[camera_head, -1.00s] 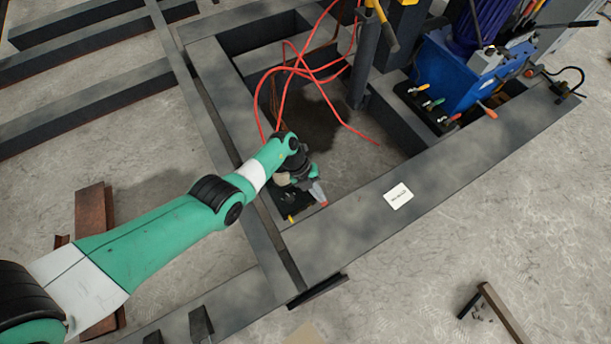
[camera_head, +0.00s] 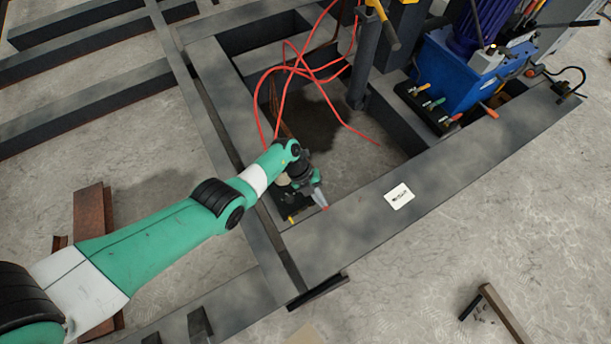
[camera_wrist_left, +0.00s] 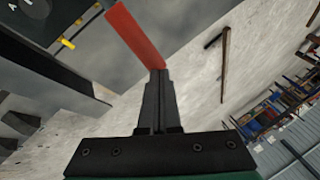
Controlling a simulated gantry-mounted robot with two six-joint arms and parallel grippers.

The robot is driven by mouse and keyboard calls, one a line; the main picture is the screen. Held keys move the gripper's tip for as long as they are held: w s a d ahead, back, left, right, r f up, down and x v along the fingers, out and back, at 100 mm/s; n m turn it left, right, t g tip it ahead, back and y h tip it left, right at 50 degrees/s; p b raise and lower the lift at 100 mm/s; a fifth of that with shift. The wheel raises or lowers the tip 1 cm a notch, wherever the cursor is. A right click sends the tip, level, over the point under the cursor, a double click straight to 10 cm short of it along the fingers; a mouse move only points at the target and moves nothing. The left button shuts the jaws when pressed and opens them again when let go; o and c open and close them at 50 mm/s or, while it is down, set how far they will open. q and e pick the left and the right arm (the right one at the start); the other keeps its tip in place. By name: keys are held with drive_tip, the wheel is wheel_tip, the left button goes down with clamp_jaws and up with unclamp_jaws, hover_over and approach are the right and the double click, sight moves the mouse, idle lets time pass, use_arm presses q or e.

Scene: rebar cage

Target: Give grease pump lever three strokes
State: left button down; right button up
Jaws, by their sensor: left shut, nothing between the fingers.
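My left gripper (camera_head: 319,197) reaches over the near left corner of the dark steel frame. Its narrow fingers are shut, with nothing between them. In the left wrist view the closed fingertips (camera_wrist_left: 158,75) meet or overlap the lower end of a red bar (camera_wrist_left: 133,35), which looks like the pump lever's grip. In the head view only a small red tip (camera_head: 325,208) shows at the fingers. I cannot tell whether they touch. A dark unit with a yellow fitting (camera_head: 291,218) sits beside the gripper, partly hidden by my wrist; the fitting also shows in the left wrist view (camera_wrist_left: 67,43). My right gripper is not in view.
Red hoses (camera_head: 283,95) loop above the frame opening behind my wrist. A blue hydraulic unit (camera_head: 450,80) with coloured levers stands at the upper right. A white label (camera_head: 399,196) lies on the near beam (camera_head: 350,225). The concrete floor at right is mostly clear.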

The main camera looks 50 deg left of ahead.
use_arm(q)
drive_tip(key=shift+d+f, duration=0.15)
drive_tip(key=shift+f, duration=0.15)
drive_tip(key=shift+s+d+f+b, duration=0.1)
drive_tip(key=shift+d+f+b, duration=0.2)
drive_tip(key=shift+f+b, duration=0.25)
drive_tip(key=shift+f, duration=0.15)
drive_tip(key=shift+d+f+b, duration=0.2)
drive_tip(key=shift+f+b, duration=0.15)
drive_tip(key=shift+f, duration=0.25)
